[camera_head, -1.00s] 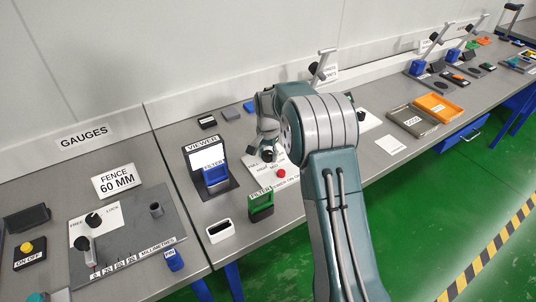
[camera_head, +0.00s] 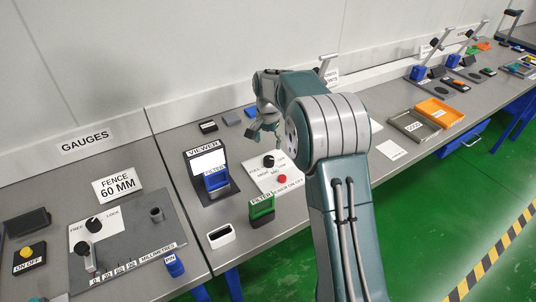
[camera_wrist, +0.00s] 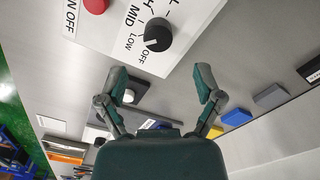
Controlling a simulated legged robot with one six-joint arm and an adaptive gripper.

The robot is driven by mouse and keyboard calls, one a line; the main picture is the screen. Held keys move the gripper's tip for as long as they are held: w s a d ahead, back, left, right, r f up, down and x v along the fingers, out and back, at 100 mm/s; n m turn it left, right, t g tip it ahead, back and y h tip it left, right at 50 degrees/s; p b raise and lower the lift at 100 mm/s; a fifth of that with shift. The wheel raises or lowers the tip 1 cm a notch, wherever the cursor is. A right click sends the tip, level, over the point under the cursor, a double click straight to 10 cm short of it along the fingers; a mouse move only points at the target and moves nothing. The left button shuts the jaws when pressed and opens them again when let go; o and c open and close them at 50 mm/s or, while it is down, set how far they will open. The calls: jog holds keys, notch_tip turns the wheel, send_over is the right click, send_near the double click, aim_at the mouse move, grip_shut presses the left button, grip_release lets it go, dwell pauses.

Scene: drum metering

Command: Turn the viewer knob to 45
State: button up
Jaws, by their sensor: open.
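The viewer knob (camera_head: 268,161) is a round black dial on a white panel (camera_head: 284,185) right of the viewer (camera_head: 210,175). In the wrist view the knob (camera_wrist: 157,34) has a pale mark on its lower left side, towards the LOW and OFF labels; its exact setting is hard to tell. My gripper (camera_head: 264,134) is just behind the knob in the head view. In the wrist view my gripper (camera_wrist: 162,76) has its fingers spread apart with nothing between them, clear of the knob.
A red button (camera_head: 282,179) sits near the knob. A green filter (camera_head: 262,209) and a white-rimmed holder (camera_head: 221,236) stand at the front edge. A blue filter (camera_head: 216,179) is in the viewer. Small grey and blue blocks (camera_head: 231,118) lie behind.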

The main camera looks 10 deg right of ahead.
aim_at(268, 159)
notch_tip(268, 159, up, 4)
jog(key=shift+r, duration=0.1)
dwell(0.4)
jog(key=s+r+n+t, duration=0.35)
jog(key=s+r, duration=0.85)
jog(key=s, duration=0.5)
jog(key=s+f+n+t, duration=0.2)
jog(key=s+f+n, duration=0.1)
jog(key=s, duration=1.6)
jog(key=shift+s+n, duration=0.35)
jog(key=shift+n, duration=0.4)
